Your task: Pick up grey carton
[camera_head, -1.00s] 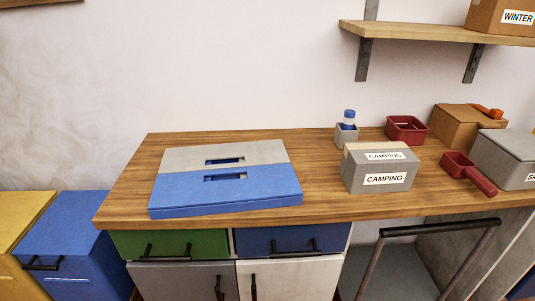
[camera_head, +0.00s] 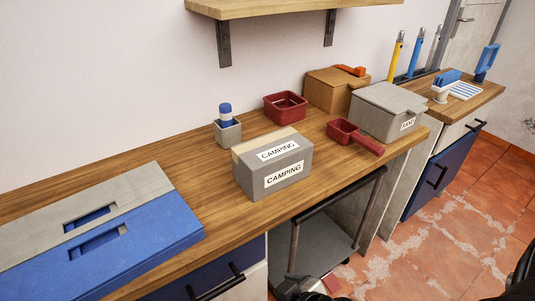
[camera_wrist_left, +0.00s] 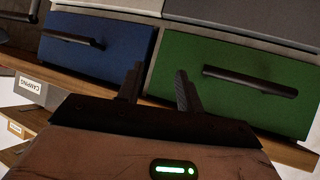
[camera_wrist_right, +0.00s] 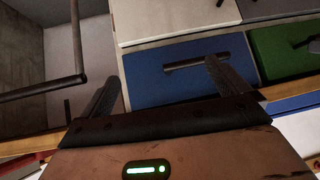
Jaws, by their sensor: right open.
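The grey carton (camera_head: 275,167) stands upright on the wooden worktop in the head view, with white CAMPING labels on its top and front and a tan strip along its back edge. Part of it, with a CAMPING label, also shows at the left edge of the left wrist view (camera_wrist_left: 54,98). My left gripper (camera_wrist_left: 160,69) has its fingers apart with nothing between them, facing the drawer fronts. My right gripper (camera_wrist_right: 162,70) is open and empty in front of the blue drawer (camera_wrist_right: 185,70). Both grippers are apart from the carton.
A blue-and-grey case (camera_head: 150,230) lies left of the carton. A small grey holder with a blue-capped item (camera_head: 228,132) stands behind it.

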